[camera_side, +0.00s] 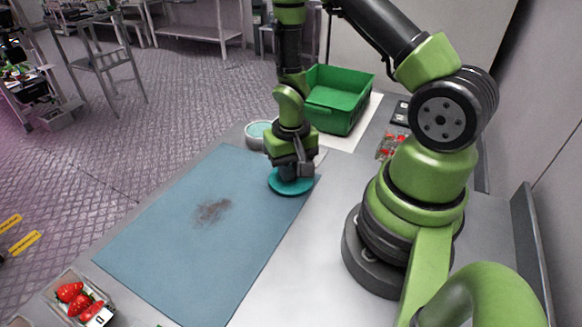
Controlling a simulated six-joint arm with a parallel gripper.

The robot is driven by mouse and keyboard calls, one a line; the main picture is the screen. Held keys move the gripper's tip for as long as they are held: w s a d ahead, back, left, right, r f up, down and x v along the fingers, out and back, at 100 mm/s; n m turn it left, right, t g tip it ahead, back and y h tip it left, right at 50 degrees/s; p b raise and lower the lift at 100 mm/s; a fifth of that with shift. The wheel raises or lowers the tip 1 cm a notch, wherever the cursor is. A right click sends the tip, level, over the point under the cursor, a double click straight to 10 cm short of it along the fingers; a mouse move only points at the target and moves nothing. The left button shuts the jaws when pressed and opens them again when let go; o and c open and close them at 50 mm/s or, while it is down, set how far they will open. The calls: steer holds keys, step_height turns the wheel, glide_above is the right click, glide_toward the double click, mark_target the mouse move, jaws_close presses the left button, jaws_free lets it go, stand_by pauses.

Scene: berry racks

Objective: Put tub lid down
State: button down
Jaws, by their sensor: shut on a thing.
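The tub lid (291,186) is a round teal disc at the far right part of the blue mat (160,240). My gripper (293,172) points down over it and is shut on it, probably at its top, though the fingertips are small here. I cannot tell whether the lid touches the mat or hangs just above it. A round grey-white tub (258,143) with pale teal contents stands just behind and left of my gripper, partly hidden by it.
A green crate (338,118) stands behind my gripper. A clear punnet of strawberries (76,317) is at the front left. Red berries in a pack (393,145) lie behind my arm. A dark brown smudge (213,211) marks the mat, which is otherwise clear.

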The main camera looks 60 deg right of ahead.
steer(key=shift+f, duration=0.1)
steer(key=c, duration=1)
jaws_free()
steer(key=shift+c, duration=0.2)
steer(key=s+a+r+n+t, duration=0.1)
steer(key=a+r+t, duration=0.1)
steer(key=r, duration=0.9)
steer(key=a+r+t, duration=0.1)
steer(key=a+r, duration=0.1)
steer(key=r, duration=0.9)
steer(key=s+a+r+n+t+y, duration=0.2)
steer(key=s+a+r+t, duration=0.2)
steer(key=s+a+r, duration=0.2)
steer(key=shift+s+r+n, duration=0.4)
steer(key=shift+s+r, duration=0.5)
steer(key=shift+r, duration=0.05)
steer(key=shift+d, duration=0.1)
